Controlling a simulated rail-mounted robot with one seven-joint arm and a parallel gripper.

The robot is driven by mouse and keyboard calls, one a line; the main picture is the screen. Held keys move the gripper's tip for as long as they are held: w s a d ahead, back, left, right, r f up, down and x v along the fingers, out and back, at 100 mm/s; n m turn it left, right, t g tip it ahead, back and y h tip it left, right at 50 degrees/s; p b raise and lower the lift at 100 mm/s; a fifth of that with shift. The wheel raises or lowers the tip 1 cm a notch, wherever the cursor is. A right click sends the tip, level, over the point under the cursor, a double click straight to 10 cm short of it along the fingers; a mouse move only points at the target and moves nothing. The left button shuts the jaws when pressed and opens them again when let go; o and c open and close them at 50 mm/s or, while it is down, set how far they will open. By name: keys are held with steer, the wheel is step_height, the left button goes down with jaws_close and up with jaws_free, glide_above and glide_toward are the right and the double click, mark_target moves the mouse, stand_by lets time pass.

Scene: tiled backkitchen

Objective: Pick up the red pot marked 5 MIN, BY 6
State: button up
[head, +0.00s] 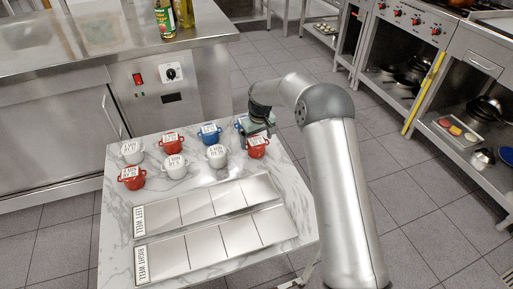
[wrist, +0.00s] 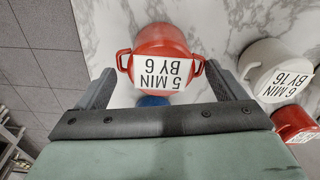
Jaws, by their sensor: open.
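The red pot marked 5 MIN, BY 6 (wrist: 160,40) stands upright on the marble table, with a white label and two side handles. In the head view, the red pot just in front of my gripper (head: 257,150) appears to be this one. My gripper (head: 258,122) is above the back right of the table. In the wrist view, my gripper's fingers (wrist: 162,75) are apart, one to each side of the pot's label, with nothing held. I cannot tell how far the fingertips are above the handles.
A blue pot (head: 240,124) is partly hidden behind my gripper. White pots (head: 216,157), another blue pot (head: 210,134) and red pots (head: 131,180) stand to the left. The LEFT WELL tray (head: 225,199) and RIGHT WELL tray (head: 230,238) lie empty in front.

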mark_target(257, 141)
step_height(257, 141, down, 4)
steer(key=shift+a+r, duration=0.1)
steer(key=shift+r, duration=0.1)
steer(key=c, duration=1.3)
steer(key=shift+o, duration=0.2)
steer(key=shift+r, duration=0.1)
